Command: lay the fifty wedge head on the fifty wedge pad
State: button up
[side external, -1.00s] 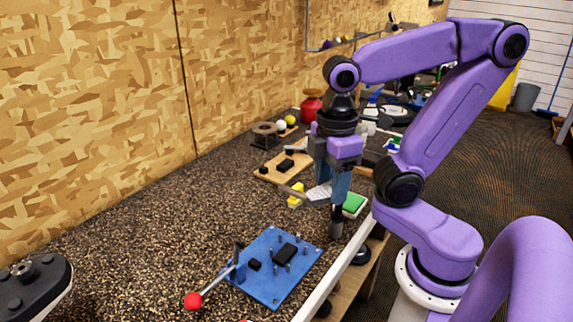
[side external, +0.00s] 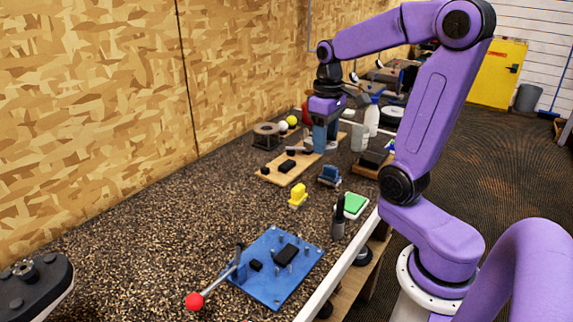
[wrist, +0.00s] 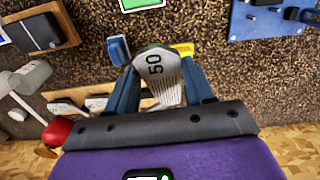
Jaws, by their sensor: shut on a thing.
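The fifty wedge head (wrist: 158,72) is a grey grooved club head marked "50", and it sits between my blue fingers in the wrist view. My gripper (wrist: 160,85) is shut on it. In the side view my gripper (side external: 319,148) is over the far part of the bench, at the right end of a wooden board (side external: 276,179). The board carries black pads (side external: 287,166) and part of it shows behind my fingers in the wrist view. I cannot tell which pad is the fifty wedge pad, or whether the head touches the board.
A yellow block (side external: 298,196), a blue block (side external: 330,175), a green-topped pad (side external: 353,205) and a dark bottle (side external: 338,220) stand nearer. A blue fixture plate (side external: 276,268) has a red-knobbed lever (side external: 194,301). White bottles (side external: 371,121) stand right of my gripper.

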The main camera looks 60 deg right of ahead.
jog(key=shift+w+d+f, duration=0.15)
jog(key=shift+w+d, duration=0.2)
jog(key=shift+d, duration=0.15)
jog(key=w+d+f, duration=0.1)
jog(key=w+f, duration=0.2)
jog(key=w, duration=0.1)
jog(key=w+d+f, duration=0.1)
jog(key=w+f, duration=0.2)
jog(key=w, duration=0.1)
jog(key=w+d+f, duration=0.2)
jog(key=w+f, duration=0.1)
jog(key=w, duration=0.1)
jog(key=shift+d, duration=0.1)
jog(key=shift+w+d+f, duration=0.1)
jog(key=shift+w+f, duration=0.2)
jog(key=shift+f, duration=1.55)
jog(key=shift+f, duration=0.2)
jog(key=o, duration=1)
jog(key=shift+o, duration=0.2)
